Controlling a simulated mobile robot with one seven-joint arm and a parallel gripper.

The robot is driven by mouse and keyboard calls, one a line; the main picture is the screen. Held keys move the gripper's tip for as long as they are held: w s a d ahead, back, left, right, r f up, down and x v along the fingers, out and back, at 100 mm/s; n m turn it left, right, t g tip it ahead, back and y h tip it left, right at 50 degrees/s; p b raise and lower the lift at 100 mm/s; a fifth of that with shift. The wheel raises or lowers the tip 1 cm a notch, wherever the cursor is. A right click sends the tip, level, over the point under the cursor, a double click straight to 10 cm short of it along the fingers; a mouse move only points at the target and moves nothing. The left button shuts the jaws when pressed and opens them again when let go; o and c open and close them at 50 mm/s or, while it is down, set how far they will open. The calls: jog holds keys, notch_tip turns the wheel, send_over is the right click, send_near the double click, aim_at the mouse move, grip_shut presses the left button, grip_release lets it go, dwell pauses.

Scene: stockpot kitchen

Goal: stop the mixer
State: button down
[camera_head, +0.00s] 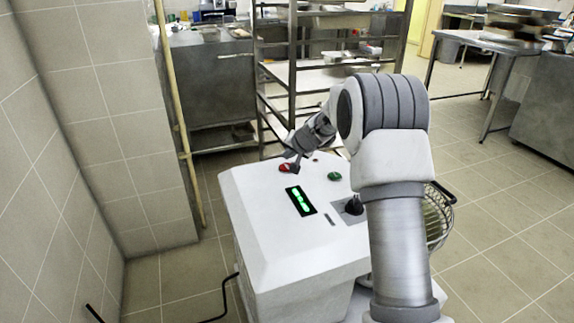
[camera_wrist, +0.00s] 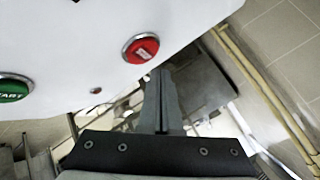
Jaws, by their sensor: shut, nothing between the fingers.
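The mixer's white housing (camera_head: 275,235) stands in the middle of the head view. Its sloped top has a red button (camera_head: 284,168), a green button (camera_head: 334,176), a lit green display (camera_head: 301,201) and a black knob (camera_head: 354,205). My gripper (camera_head: 296,165) is beside the red button, its tips very close to it. In the wrist view the red button (camera_wrist: 140,48) lies just beyond and left of my shut, empty fingers (camera_wrist: 160,75). The green button (camera_wrist: 14,88), marked START, is at the left edge. I cannot tell whether the fingertips touch the red button.
A metal rack (camera_head: 290,75) stands behind the mixer, with a steel counter (camera_head: 212,85) to its left. A tiled wall (camera_head: 110,120) and a yellow pipe (camera_head: 176,115) are at left. A wire guard (camera_head: 440,215) shows behind my arm. Open floor lies at right.

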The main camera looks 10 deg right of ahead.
jog(key=shift+r+p, duration=1.2)
jog(key=shift+r, duration=0.8)
jog(key=s+a+r+n+g, duration=0.1)
jog(key=s+a+r+n, duration=0.1)
jog(key=s+r, duration=0.7)
jog(key=s+a+r+n+g, duration=0.15)
jog(key=s+r, duration=0.45)
jog(key=s, duration=0.7)
jog(key=s+d+f+n+h, duration=0.1)
jog(key=s+d, duration=0.1)
jog(key=s, duration=1.1)
jog(key=s+d+f+n+h, duration=0.1)
jog(key=s+f+h, duration=0.1)
jog(key=s, duration=1.1)
notch_tip(320, 180, up, 23)
jog(key=p, duration=2.2)
jog(key=shift+d+g, duration=0.2)
jog(key=shift+g, duration=0.15)
